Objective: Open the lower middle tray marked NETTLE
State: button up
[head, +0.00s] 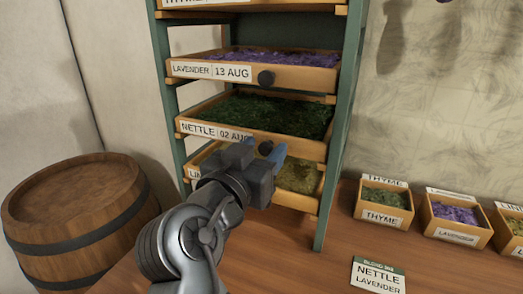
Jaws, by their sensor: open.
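The NETTLE tray (188,128), labelled NETTLE 02 AUG, is a wooden tray of dark green leaves in the green-framed rack. Its dark round knob (265,148) shows at its front. My gripper (266,147) is open in front of this tray, with its fingers on either side of the knob in the picture. I cannot tell whether they touch it. My gripper hides part of the tray's front and the end of its label.
A LAVENDER tray (215,70) is above and a tray of yellowish herb (298,178) below, partly hidden by my arm. A barrel (80,215) stands at left. Small herb boxes (383,216) and a NETTLE LAVENDER card (378,278) lie on the wooden surface at right.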

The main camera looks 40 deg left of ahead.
jog(key=shift+c, duration=0.2)
grip_shut()
jog(key=shift+s, duration=0.15)
jog(key=b+v, duration=0.3)
jog(key=v, duration=1.6)
jog(key=shift+s, duration=0.15)
jog(key=shift+o, duration=0.2)
grip_release()
